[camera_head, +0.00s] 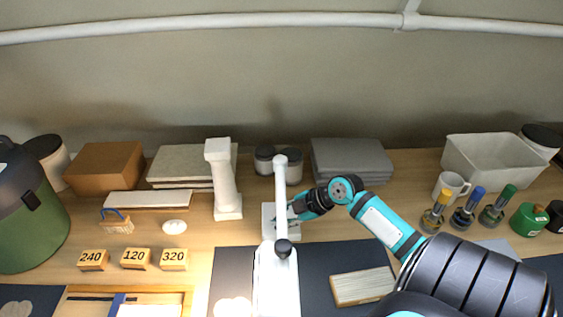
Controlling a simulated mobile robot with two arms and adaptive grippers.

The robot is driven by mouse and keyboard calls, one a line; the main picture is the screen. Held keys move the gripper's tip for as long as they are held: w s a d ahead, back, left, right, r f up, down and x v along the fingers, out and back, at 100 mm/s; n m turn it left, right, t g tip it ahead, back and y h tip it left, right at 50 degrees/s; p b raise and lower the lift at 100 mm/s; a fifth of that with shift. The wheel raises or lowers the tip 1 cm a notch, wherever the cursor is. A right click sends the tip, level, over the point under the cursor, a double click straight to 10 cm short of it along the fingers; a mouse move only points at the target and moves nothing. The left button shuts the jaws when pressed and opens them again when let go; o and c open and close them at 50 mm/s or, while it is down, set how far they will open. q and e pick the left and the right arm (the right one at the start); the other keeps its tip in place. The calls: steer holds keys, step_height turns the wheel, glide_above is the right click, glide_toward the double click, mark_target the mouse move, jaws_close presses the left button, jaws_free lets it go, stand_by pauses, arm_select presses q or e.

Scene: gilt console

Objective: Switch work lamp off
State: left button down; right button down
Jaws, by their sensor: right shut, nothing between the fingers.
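The white work lamp (281,190) stands in the middle of the bench, with a black joint knob (283,248) and a long white part (275,285) reaching toward me. Bright patches on the bench near its front suggest it is lit. Its pale base (269,222) is partly behind the post and my right gripper. My right gripper (293,211) comes in from the right, shut and empty, with its tips at the base just right of the post. Whether they touch it, I cannot tell. No switch can be made out. My left gripper is out of view.
A white pillar (222,180) stands left of the lamp. Grey slabs (350,160) lie behind my gripper. A mug (451,187) and several coloured-handled tools (465,209) stand right. Numbered blocks (135,259) sit left; a pale block (361,286) lies on the dark mat (335,258).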

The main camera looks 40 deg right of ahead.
steer(key=shift+f+b, duration=0.3)
steer(key=shift+f, duration=0.2)
stand_by(0.4)
steer(key=shift+r+p, duration=0.75)
steer(key=shift+r, duration=0.2)
step_height(320, 180, up, 6)
steer(key=p, duration=0.4)
steer(key=shift+p, duration=0.4)
